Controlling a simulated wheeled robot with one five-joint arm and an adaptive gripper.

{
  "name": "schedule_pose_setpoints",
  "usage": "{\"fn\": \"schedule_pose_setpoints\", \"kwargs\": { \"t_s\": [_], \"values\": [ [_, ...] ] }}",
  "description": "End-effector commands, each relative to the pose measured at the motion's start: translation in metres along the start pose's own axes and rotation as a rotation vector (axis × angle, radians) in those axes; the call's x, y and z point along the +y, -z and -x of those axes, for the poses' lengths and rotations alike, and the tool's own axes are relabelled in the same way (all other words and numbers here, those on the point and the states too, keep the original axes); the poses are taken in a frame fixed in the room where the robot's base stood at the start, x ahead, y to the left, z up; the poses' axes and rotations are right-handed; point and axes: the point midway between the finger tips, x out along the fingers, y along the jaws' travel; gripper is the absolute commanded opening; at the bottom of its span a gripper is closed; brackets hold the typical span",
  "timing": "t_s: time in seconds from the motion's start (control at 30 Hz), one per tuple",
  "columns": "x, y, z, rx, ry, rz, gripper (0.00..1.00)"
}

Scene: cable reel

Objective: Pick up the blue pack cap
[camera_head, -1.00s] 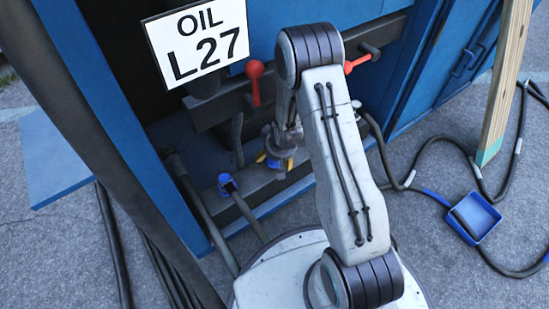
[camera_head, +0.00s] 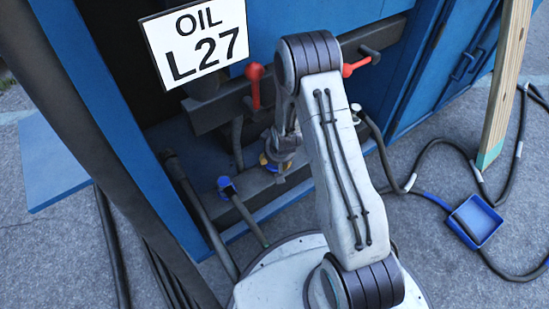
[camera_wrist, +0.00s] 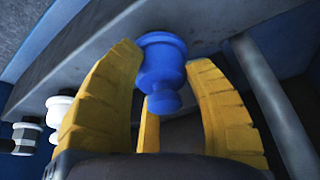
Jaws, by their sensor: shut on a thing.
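The blue pack cap (camera_wrist: 161,70) is a short, stepped blue knob in the middle of the wrist view, against a grey metal bar. My gripper (camera_wrist: 170,85) has its yellow fingers around the cap, shut on it, with a finger on each side and one behind. In the head view my gripper (camera_head: 275,163) is low at the front of the blue cabinet, partly behind my arm. The cap cannot be made out clearly there.
White fittings (camera_wrist: 58,108) sit along the bar, left of the fingers. A dark pipe (camera_wrist: 275,105) runs on the right. The head view shows red-handled valves (camera_head: 254,85), a blue-ended hose (camera_head: 228,186), a blue tray (camera_head: 476,221) and a leaning plank (camera_head: 503,85).

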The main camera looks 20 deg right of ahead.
Motion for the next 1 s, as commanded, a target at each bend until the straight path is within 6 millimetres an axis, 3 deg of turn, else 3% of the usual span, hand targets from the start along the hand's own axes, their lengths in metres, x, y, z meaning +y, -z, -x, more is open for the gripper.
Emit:
{"fn": "schedule_pose_setpoints", "kwargs": {
  "t_s": [0.2, 0.57, 1.0],
  "values": [
    [-0.001, -0.003, -0.001, -0.007, 0.001, 0.002, 0.15],
    [-0.001, -0.003, 0.001, -0.01, 0.001, 0.002, 0.14],
    [-0.001, 0.015, 0.022, -0.004, 0.0, 0.001, 0.11]
  ]
}}
